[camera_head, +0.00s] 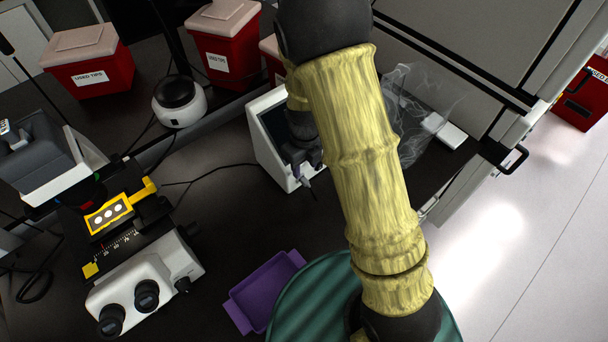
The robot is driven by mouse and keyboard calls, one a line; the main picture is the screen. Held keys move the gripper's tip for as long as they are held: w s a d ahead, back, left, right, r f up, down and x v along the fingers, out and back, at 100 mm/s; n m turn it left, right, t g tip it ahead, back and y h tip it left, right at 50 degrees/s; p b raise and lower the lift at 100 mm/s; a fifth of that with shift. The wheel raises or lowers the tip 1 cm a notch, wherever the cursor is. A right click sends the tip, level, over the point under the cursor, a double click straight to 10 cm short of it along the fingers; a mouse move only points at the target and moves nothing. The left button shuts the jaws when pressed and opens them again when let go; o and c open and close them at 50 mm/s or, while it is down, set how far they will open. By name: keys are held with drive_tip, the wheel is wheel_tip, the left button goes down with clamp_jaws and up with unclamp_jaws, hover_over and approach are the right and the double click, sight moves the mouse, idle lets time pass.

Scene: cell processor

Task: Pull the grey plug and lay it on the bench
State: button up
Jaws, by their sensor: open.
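My gripper (306,168) is dark and points down at the front right side of a white device with a dark screen (272,128). It is open. A small grey piece, which looks like the grey plug (308,182), shows just below the fingertips at the device's side. I cannot tell whether it lies between the fingers or whether they touch it. The dark bench (215,215) extends in front of the device, with bare surface to its left. My yellow-sleeved arm hides the area right of the gripper.
A white microscope (150,280) stands at left, with a thin black cable running from near it to the device. A purple tray (262,290) lies at the front. Red used-tips bins (225,50) and a round white device (180,105) stand behind. A clear crumpled bag (415,105) lies right of my arm.

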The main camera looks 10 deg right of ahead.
sight(304, 179)
wheel_tip(304, 179, down, 6)
drive_tip(key=shift+r+p, duration=0.1)
drive_tip(key=shift+p, duration=0.3)
clamp_jaws()
idle(0.3)
